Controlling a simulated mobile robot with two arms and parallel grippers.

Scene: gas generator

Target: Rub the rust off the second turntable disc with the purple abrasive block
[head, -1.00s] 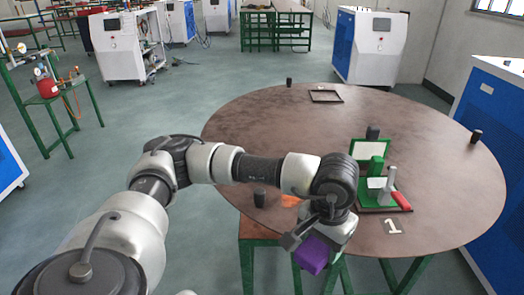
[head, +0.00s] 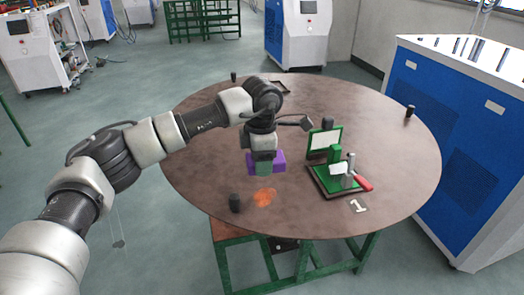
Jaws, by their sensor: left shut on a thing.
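The turntable disc (head: 345,105) is a large round brown plate with a white number 1 (head: 358,206) near its front right edge. An orange rust patch (head: 261,197) lies on its front left part. My left gripper (head: 262,158) points down over the disc, behind the rust patch, and is shut on the purple abrasive block (head: 279,160). The fingers hide part of the block. Whether the block touches the disc is unclear. My right gripper is out of view.
A green stand (head: 335,180) with a red-handled clamp stands on the disc to the right. Dark pegs stand near the rim, one (head: 235,202) left of the rust. A blue cabinet (head: 420,130) stands close on the right.

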